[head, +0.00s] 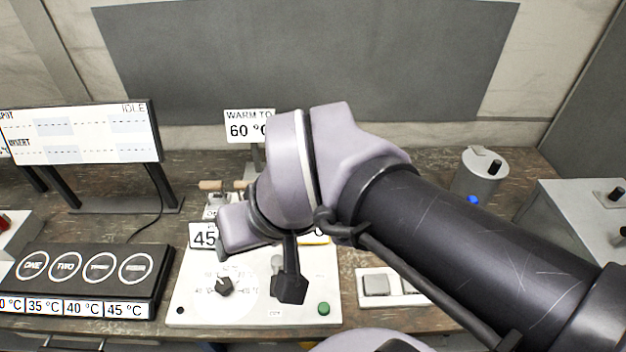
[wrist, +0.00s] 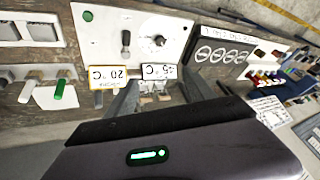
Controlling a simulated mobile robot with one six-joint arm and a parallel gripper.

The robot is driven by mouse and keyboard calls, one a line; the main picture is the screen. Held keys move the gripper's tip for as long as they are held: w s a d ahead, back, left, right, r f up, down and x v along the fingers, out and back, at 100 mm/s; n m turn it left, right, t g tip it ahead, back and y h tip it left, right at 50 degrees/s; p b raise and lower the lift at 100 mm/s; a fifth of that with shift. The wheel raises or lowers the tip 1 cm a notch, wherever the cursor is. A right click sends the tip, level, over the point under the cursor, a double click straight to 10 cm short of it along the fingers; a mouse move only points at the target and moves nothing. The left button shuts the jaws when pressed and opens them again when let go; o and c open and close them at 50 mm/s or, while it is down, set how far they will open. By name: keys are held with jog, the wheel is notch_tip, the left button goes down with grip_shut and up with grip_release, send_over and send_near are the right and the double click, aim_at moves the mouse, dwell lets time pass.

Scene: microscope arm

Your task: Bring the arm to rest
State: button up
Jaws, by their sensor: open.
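My arm reaches in from the lower right in the head view, its pale wrist (head: 285,170) above the white control panel (head: 195,308). In the head view, the fingers are hidden or hard to make out. In the wrist view, my gripper (wrist: 159,79) shows two grey fingers spread apart with a gap between them. Small pale clip-like pieces show beyond that gap; I cannot tell whether a finger touches them. Nothing is seen gripped.
The panel carries a black dial (head: 224,287) and a green button (head: 324,308). A black box with several round buttons (head: 85,268) and a display (head: 85,135) reading IDLE stand left. A "WARM TO 60 °C" sign (head: 248,126) stands behind. A grey cylinder (head: 478,178) and grey box (head: 580,215) are right.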

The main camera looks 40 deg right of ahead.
jog(key=s+m, duration=0.1)
jog(key=s+a+f+m, duration=0.1)
jog(key=shift+s+f, duration=0.3)
jog(key=shift+s, duration=0.1)
jog(key=shift+f, duration=0.1)
notch_tip(320, 180, down, 9)
jog(key=b, duration=0.9)
